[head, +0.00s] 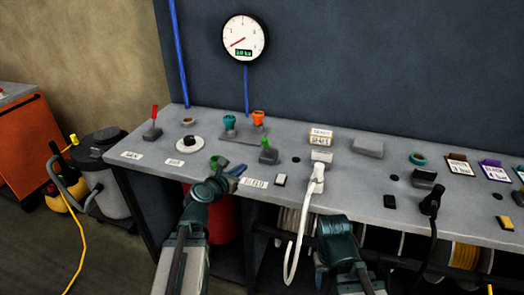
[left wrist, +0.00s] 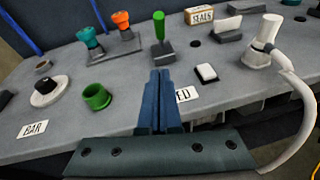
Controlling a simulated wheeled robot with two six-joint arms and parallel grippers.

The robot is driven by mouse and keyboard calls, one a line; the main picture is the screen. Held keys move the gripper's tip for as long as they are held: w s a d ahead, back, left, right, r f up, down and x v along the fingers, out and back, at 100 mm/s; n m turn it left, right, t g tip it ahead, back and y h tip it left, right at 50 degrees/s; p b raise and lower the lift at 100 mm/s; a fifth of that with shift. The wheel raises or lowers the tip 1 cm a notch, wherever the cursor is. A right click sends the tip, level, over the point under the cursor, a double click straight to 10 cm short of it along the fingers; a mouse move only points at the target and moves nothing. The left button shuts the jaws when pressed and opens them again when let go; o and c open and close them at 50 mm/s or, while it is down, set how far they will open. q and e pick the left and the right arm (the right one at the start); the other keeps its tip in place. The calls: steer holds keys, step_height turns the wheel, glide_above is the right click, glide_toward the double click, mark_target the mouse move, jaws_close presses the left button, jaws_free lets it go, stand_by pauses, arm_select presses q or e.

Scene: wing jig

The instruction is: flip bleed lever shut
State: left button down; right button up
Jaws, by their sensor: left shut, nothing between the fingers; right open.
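The green-handled lever (head: 267,147) stands upright on a dark base behind the BLEED label (head: 254,183). In the left wrist view the lever (left wrist: 159,28) rises just beyond my fingertips, with a visible gap. My left gripper (head: 239,170) is shut and empty, in front of and to the left of the lever. Its closed blue fingers (left wrist: 160,78) point at the lever base and partly cover the label (left wrist: 184,95). My right gripper (head: 338,226) is at the bench's front edge, right of the left one; its fingertips are hard to make out.
A red lever (head: 154,115) stands at the bench's left end. A green ring (left wrist: 97,97), a black knob (head: 190,142), teal and orange fittings (head: 258,118) and a white switch (head: 280,180) surround the lever. A white hose fitting (head: 317,178) stands right. A gauge (head: 244,40) hangs behind.

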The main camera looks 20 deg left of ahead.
arm_select(q)
steer(key=b, duration=0.3)
glide_toward(266, 145)
steer(key=w+f, duration=0.2)
steer(key=f, duration=0.1)
steer(key=w+f, duration=0.1)
steer(key=f, duration=0.1)
steer(key=shift+w+a, duration=0.3)
steer(key=shift+a, duration=0.1)
steer(key=shift+w+d+r+p, duration=0.2)
steer(key=shift+w+r+p, duration=0.4)
steer(key=shift+w, duration=0.05)
steer(key=shift+w+d+r+p, duration=0.25)
steer(key=shift+w+r+p, duration=0.3)
steer(key=shift+w, duration=0.05)
steer(key=shift+a+r, duration=0.1)
